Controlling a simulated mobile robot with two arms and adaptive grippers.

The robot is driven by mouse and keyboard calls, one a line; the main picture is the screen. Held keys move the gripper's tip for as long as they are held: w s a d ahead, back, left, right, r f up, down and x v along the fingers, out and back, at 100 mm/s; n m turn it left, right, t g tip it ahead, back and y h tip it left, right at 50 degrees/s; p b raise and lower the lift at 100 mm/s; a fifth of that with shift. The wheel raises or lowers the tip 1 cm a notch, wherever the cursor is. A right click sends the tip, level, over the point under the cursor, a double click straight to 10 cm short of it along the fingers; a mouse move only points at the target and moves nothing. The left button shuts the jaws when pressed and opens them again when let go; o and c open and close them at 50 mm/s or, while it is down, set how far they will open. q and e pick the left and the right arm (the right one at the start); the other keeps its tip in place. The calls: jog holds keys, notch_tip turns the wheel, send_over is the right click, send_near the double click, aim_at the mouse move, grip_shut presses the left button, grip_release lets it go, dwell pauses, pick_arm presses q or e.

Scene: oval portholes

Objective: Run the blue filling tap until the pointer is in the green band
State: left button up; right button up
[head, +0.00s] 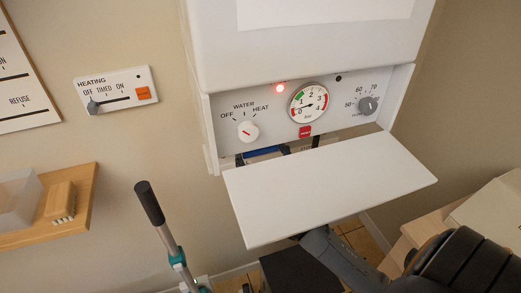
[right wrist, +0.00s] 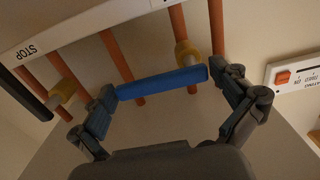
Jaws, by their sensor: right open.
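The round pressure gauge (head: 309,103) is on the white boiler's panel. Its pointer is at the lower left, between 0 and 1, below the small green band (head: 299,96). The blue filling tap (head: 262,152) shows partly behind the open flap; its blue bar handle (right wrist: 162,82) shows whole in the right wrist view. My right gripper (right wrist: 165,83) is open, with one finger near each end of the blue handle. I cannot tell whether the fingers touch it. In the head view the flap hides most of this gripper. My left gripper is not in view.
The white flap (head: 330,190) sticks out below the panel, above my right arm. Copper pipes (right wrist: 117,55) with yellow fittings (right wrist: 62,92) surround the tap. A red light (head: 280,88) glows on the panel. A black-handled pole (head: 150,205) and wooden shelf (head: 75,225) are at left.

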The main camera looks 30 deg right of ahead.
jog(key=c, duration=1.4)
jog(key=shift+f+m+b, duration=0.45)
jog(key=shift+m+b, duration=0.4)
jog(key=shift+m, duration=0.05)
jog(key=shift+f+m, duration=0.1)
jog(key=shift+m, duration=0.5)
jog(key=shift+a+f+m, duration=0.1)
jog(key=shift+f+m, duration=0.05)
jog(key=shift+m, duration=0.5)
jog(key=shift+a+f+m, duration=0.1)
jog(key=shift+m, duration=0.55)
jog(key=o, duration=1.4)
